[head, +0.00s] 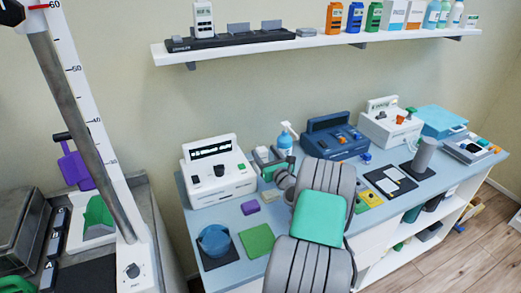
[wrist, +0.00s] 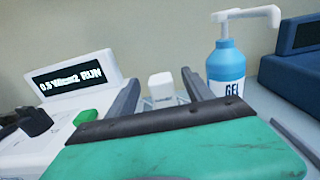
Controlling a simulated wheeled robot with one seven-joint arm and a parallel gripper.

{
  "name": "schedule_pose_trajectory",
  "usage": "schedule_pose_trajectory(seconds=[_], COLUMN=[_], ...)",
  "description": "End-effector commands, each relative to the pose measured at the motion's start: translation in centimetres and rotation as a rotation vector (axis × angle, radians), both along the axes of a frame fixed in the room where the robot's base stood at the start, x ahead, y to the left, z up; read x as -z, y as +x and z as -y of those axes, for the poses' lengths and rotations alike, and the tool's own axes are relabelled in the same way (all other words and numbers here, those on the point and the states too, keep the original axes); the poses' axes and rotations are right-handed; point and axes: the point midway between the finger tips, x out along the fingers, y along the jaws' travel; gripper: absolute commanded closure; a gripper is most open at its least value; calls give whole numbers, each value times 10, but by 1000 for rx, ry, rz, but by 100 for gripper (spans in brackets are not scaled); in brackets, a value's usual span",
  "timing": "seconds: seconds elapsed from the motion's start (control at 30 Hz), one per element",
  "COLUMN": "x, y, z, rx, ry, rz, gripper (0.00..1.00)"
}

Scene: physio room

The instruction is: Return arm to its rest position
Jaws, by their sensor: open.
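My arm shows in the head view as grey ribbed links with a green section, reaching out over the blue-grey counter (head: 284,212). My gripper (head: 281,172) is at the far side of the counter, between the white device and the gel bottle. In the wrist view my gripper (wrist: 161,76) has its two grey fingers spread apart, with nothing held between them. A small white piece (wrist: 161,86) shows beyond the gap. The white device (head: 218,170) is left of the gripper; its display reads 0.5 W/cm2 RUN in the wrist view (wrist: 68,78).
A blue gel bottle (head: 286,140) stands close to the gripper, also in the wrist view (wrist: 226,72). A navy device (head: 335,138) is to its right. A wall shelf (head: 330,42) hangs above. A purple block (head: 250,207) and green pad (head: 257,242) lie left of my arm.

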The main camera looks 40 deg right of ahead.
Motion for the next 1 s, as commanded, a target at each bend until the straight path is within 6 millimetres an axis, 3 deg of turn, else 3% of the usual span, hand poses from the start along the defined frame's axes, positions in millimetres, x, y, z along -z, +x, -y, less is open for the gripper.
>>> schedule_pose_trajectory(seconds=[0.17, 0.57, 1.0], x=[0, -2, -72], y=[-20, -21, -21], z=[-6, -6, -6], rx=[1, -1, -1], ry=[0, -1, 0], rz=[1, 1, 0], gripper=[40, 40, 40])
